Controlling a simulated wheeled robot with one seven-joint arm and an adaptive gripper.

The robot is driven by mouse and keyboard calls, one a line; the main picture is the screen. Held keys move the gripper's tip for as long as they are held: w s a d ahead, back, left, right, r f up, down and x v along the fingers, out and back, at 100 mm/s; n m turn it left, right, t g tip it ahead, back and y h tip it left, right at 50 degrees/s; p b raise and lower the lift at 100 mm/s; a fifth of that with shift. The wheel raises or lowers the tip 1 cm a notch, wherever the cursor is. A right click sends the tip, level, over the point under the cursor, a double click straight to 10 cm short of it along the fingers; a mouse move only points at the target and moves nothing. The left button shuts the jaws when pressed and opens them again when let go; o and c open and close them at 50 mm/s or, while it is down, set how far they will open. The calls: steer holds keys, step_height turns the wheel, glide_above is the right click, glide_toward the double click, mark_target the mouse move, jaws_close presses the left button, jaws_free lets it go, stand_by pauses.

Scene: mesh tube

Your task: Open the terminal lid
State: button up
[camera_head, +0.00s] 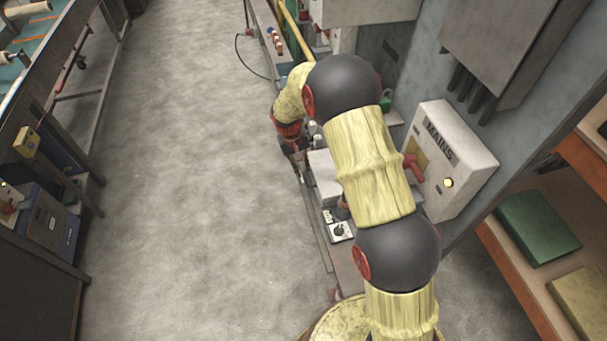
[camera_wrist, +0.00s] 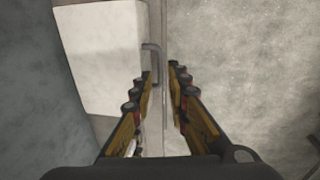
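The terminal lid (camera_wrist: 100,60) is a pale, flat cover on a white box in the wrist view, left of centre. It looks closed. A dark bracket-shaped handle (camera_wrist: 155,62) stands at its right edge. My gripper (camera_wrist: 160,74) is open, with nothing held. Its fingertips are near the lower end of the handle, which shows in the gap, closer to the left finger; I cannot tell whether they touch. In the head view a white box (camera_head: 323,178) sits beside my arm, partly hidden by it. My gripper (camera_head: 298,160) shows there only as a dark shape.
A grey-white MAINS cabinet (camera_head: 450,160) with a red handle is on the wall right of my arm. A small switch box (camera_head: 340,231) sits on the narrow bench. Shelves with a green box (camera_head: 538,227) are at right. The concrete floor (camera_head: 190,170) to the left is clear.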

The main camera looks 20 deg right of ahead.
mark_target(306, 181)
steer(key=f, duration=0.2)
steer(key=d+f, duration=0.1)
steer(key=f, duration=0.4)
steer(key=shift+d+f, duration=0.25)
steer(key=shift+f, duration=0.1)
steer(key=c, duration=0.4)
jaws_close()
